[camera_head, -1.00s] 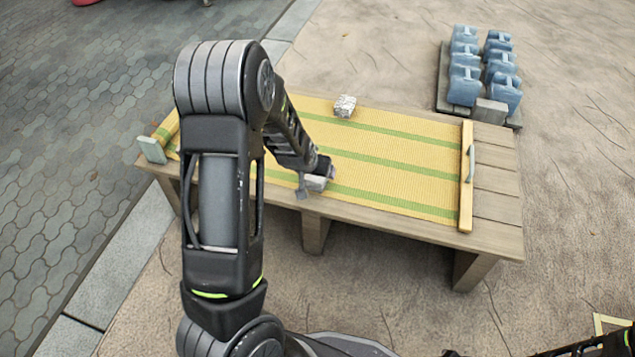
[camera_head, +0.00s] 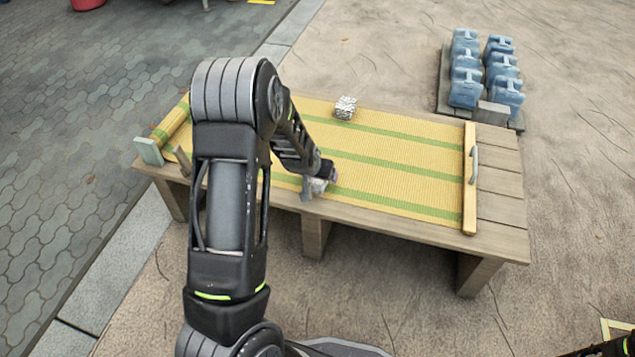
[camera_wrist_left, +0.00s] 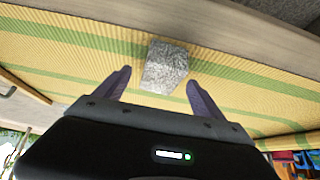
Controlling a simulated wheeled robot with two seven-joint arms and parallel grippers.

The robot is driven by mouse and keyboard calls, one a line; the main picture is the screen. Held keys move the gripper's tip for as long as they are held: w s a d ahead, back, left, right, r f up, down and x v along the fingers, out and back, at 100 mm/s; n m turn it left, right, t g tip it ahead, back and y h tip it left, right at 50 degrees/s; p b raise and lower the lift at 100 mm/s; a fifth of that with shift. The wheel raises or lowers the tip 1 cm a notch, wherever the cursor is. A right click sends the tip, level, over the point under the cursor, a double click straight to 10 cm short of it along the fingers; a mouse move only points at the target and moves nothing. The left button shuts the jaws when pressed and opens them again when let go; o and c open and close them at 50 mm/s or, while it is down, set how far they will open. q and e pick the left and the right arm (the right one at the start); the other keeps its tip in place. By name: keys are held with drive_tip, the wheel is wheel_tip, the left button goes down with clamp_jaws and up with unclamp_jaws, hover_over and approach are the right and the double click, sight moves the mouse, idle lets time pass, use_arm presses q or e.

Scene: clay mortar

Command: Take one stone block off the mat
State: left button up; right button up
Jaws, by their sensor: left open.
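A yellow mat with green stripes (camera_head: 400,170) lies on a wooden bench. One rough grey stone block (camera_head: 345,107) sits on the mat near its far edge. My left gripper (camera_head: 318,190) is low over the mat's near edge, and a second stone block there is mostly hidden by it in the head view. In the left wrist view, this stone block (camera_wrist_left: 166,66) rests on the mat between and slightly ahead of the open fingertips of my left gripper (camera_wrist_left: 158,80). I cannot tell whether a finger touches it.
A wooden bar with a handle (camera_head: 470,178) lies across the mat's right end. The bench's right end (camera_head: 500,200) is bare planks. Several blue jugs (camera_head: 466,88) stand on a pallet behind. The mat's left end is rolled up beside a pale block (camera_head: 148,151).

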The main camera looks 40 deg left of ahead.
use_arm(q)
drive_tip(key=shift+x, duration=1.25)
drive_tip(key=shift+s, duration=0.1)
drive_tip(key=shift+c, duration=0.3)
clamp_jaws()
drive_tip(key=shift+r, duration=0.1)
